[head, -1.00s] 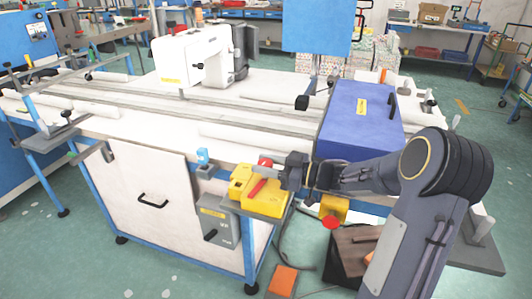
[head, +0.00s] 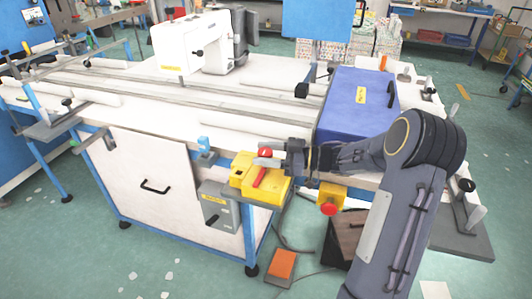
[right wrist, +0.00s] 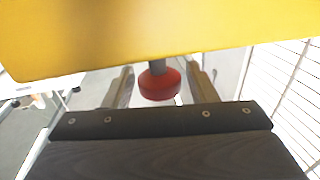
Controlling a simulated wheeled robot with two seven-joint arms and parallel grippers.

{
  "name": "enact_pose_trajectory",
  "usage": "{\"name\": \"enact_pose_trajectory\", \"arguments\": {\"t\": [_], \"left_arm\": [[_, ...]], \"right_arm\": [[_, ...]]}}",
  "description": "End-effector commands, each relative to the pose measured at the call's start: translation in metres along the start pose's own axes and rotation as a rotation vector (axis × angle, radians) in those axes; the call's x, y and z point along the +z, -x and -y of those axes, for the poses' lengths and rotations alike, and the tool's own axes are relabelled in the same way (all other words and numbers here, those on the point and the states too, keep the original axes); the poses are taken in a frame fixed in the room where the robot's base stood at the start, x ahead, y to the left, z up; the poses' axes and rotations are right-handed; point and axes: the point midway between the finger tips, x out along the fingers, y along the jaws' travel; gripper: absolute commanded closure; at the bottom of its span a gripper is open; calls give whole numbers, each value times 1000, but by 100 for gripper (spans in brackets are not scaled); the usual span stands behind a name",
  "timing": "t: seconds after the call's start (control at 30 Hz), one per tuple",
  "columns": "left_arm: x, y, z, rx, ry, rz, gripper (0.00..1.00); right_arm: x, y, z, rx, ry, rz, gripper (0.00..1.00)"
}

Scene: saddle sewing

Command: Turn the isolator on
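A yellow box (head: 283,190) sits at the table's front edge, with a red bar (head: 259,178) on its face. A red round knob (head: 265,152) shows at its back. In the right wrist view the yellow box (right wrist: 150,35) fills the top, and the red knob (right wrist: 160,86) on a grey stem appears between my fingers. My right gripper (head: 270,159) is at the knob. Its fingers (right wrist: 160,88) are apart on either side; contact is unclear. A grey box (head: 217,212) with a yellow label and black handle hangs below. Which one is the isolator is not clear. My left gripper is out of view.
A blue-purple box (head: 355,110) stands on the table right of my gripper. A red stop button (head: 329,209) on a yellow housing hangs below my forearm. A white sewing machine (head: 185,45) stands behind. An orange pedal (head: 281,264) lies on the floor.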

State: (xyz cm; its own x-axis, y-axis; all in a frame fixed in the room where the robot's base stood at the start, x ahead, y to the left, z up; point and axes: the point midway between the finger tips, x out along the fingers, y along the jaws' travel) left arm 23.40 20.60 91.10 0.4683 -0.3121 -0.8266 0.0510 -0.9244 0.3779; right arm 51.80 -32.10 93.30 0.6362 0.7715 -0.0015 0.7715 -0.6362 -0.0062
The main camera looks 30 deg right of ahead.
Motion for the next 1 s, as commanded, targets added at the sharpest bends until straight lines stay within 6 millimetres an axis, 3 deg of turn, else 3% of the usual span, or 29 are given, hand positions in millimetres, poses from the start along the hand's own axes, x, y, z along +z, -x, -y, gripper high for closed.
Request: {"name": "enact_pose_trajectory", "arguments": {"t": [0.37, 0.8, 1.0], "left_arm": [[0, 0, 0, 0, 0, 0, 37], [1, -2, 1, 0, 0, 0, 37], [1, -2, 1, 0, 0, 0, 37]], "right_arm": [[0, 4, -1, 3, 1, -1, 41], [0, 69, -1, 3, 1, 0, 41], [0, 78, 0, 2, 1, -1, 41]]}}
